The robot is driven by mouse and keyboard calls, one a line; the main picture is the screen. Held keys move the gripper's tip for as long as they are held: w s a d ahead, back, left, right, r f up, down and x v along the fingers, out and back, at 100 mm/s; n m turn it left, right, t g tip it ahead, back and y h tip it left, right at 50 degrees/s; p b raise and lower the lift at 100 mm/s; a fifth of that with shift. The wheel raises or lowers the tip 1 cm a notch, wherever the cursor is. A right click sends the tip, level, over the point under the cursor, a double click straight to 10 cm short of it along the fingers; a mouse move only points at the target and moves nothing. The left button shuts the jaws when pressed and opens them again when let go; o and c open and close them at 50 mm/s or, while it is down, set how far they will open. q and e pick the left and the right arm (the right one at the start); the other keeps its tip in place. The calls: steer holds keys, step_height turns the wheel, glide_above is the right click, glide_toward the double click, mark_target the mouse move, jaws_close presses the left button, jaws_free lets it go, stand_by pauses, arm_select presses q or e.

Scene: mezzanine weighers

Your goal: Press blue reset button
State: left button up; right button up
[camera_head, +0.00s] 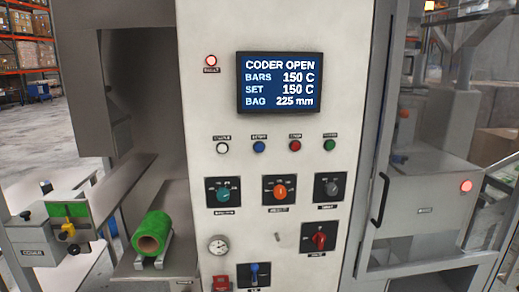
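The blue button (259,147) sits on the white control panel (225,100), second from the left in a row of small round buttons below the screen. A label above it is too small to read surely. A white button (222,148) is to its left. A red button (295,146) and a green button (330,145) are to its right. The screen (279,82) reads CODER OPEN, BARS 150 C, SET 150 C, BAG 225 mm. Neither of my grippers shows in the head view, and nothing covers the blue button.
Below the buttons are teal (223,195), orange (281,191) and grey (331,189) knobs. A red rotary switch (319,238) and a blue-handled switch (254,272) sit lower. A green roll (152,234) lies left. A glazed door (425,150) stands right. A red lamp (211,61) is above.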

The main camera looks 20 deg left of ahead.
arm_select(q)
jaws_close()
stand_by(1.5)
